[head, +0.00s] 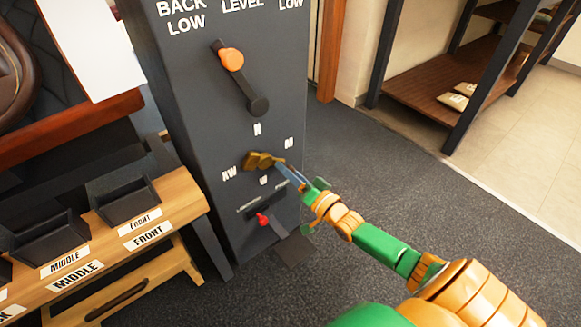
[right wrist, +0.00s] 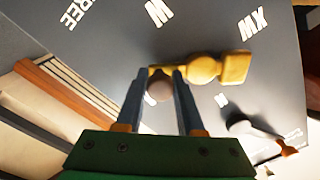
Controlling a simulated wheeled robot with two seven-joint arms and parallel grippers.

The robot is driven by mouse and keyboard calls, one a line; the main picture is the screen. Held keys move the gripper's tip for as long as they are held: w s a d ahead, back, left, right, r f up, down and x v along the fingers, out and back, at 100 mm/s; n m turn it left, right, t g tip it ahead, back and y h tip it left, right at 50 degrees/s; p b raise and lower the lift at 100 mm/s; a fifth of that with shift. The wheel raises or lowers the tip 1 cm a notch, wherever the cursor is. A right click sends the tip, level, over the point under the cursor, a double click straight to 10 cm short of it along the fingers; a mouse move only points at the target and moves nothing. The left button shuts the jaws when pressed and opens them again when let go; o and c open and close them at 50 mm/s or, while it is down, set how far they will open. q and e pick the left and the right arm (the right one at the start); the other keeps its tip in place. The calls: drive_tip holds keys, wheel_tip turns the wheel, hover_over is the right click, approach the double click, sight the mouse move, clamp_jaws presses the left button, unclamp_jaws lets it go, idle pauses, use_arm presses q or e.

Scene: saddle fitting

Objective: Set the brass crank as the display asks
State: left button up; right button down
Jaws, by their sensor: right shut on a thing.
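The brass crank (head: 257,160) is on the front of a dark grey cabinet (head: 195,110), among small white letter marks. Marks read N above, W below (head: 263,181) and XW at lower left (head: 229,173); one at the right is too small to read surely. My right gripper (head: 283,165) is shut on the crank's handle end. In the right wrist view the handle sits between the fingertips (right wrist: 159,88), with the brass body (right wrist: 205,70) extending right to a blocky end. I cannot tell exactly which mark the crank points to. No display reading is visible. My left gripper is out of view.
Above the crank is a black lever with an orange knob (head: 231,59), under lettering BACK LOW, LEVEL and LOW. A red knob (head: 262,219) sits below. A wooden bench (head: 180,205) with dark bins stands left. Carpet at right is clear before a shelf (head: 430,85).

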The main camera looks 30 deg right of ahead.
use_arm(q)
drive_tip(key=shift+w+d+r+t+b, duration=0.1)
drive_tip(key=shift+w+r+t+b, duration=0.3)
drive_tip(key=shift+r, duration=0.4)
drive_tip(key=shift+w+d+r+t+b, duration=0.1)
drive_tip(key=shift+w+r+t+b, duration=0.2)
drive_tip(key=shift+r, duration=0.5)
use_arm(e)
drive_tip(key=shift+s+a+f+m+h, duration=0.1)
drive_tip(key=shift+a+f+m, duration=0.5)
drive_tip(key=shift+m, duration=1.25)
drive_tip(key=shift+s+a+f+m+h, duration=0.1)
drive_tip(key=shift+a+f+m, duration=0.1)
drive_tip(key=shift+a+m, duration=1.2)
drive_tip(key=shift+a+f+m+h, duration=0.1)
drive_tip(key=shift+a+f+m, duration=0.3)
drive_tip(key=shift+m, duration=1.85)
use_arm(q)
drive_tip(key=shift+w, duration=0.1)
use_arm(e)
drive_tip(key=c, duration=0.8)
unclamp_jaws()
